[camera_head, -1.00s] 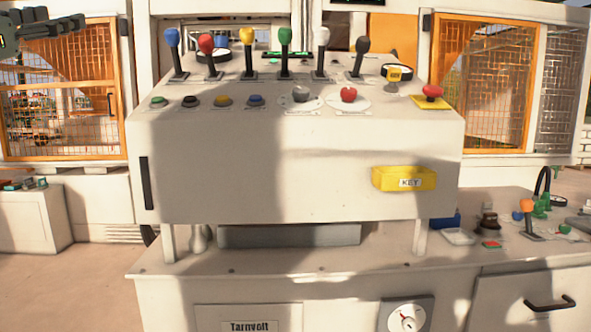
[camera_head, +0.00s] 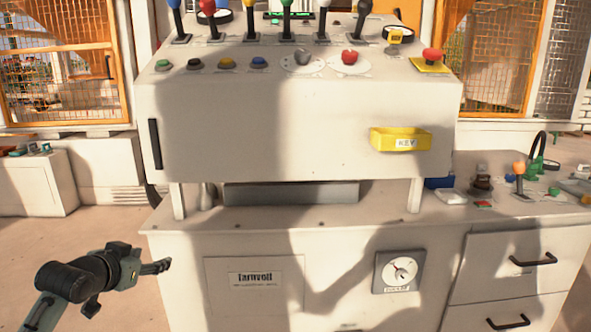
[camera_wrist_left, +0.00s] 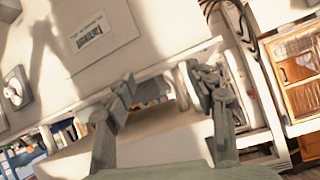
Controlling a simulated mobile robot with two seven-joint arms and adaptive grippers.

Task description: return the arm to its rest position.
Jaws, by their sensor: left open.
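My left gripper (camera_head: 160,267) is at the lower left of the head view, in front of the white cabinet's left edge. In the left wrist view its two fingers (camera_wrist_left: 165,95) are spread apart with nothing between them. My left arm comes in from the bottom left corner of the head view. The control console (camera_head: 290,125) stands above and to the right of the gripper, apart from it. My right gripper is not in either view.
The console carries several levers, buttons and a yellow key tray (camera_head: 400,139). Below is a cabinet with a dial (camera_head: 399,271) and a label plate (camera_head: 254,285). A side bench (camera_head: 520,214) stands at right. Open floor (camera_head: 60,240) lies at left.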

